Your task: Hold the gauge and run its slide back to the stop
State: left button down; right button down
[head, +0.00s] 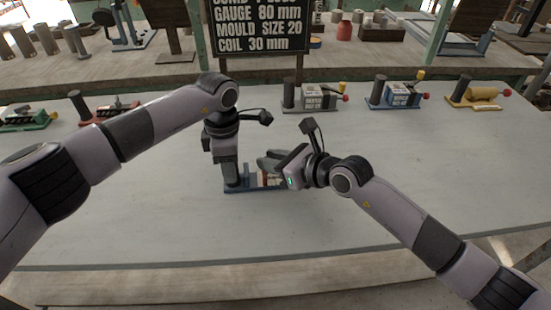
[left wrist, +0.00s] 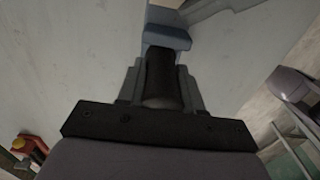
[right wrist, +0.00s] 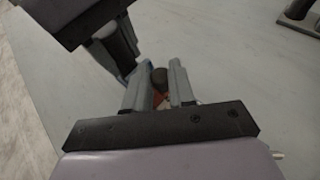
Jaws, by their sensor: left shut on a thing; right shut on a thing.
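The gauge (head: 258,184) lies on the table in the middle of the head view, with a blue base, a dark upright post at its left end and a pale and red body on top. My left gripper (head: 231,178) points down and is shut on the post (left wrist: 163,75); the blue base (left wrist: 168,37) shows beyond it in the left wrist view. My right gripper (head: 268,162) reaches in from the right, low over the body. In the right wrist view its fingers close on a dark rounded knob (right wrist: 159,78), with red below it. The slide and its stop are mostly hidden.
Several other gauges stand along the back: a grey one (head: 315,98), a blue one (head: 397,95), a yellow one (head: 478,94), a green one (head: 28,119). A black sign (head: 262,25) stands behind them. The table's front and right are clear.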

pick_arm(q)
jog(key=shift+d, duration=0.25)
pick_arm(e)
jog(key=c, duration=0.9)
grip_release()
jog(key=shift+s+a, duration=0.1)
jog(key=shift+c, duration=0.2)
pick_arm(q)
jog(key=shift+a, duration=0.1)
pick_arm(e)
jog(key=shift+s+d+r, duration=0.2)
jog(key=shift+s+d, duration=0.05)
jog(key=shift+d, duration=0.2)
jog(key=v, duration=1.1)
pick_arm(q)
jog(key=c, duration=0.7)
grip_release()
jog(key=shift+o, duration=0.2)
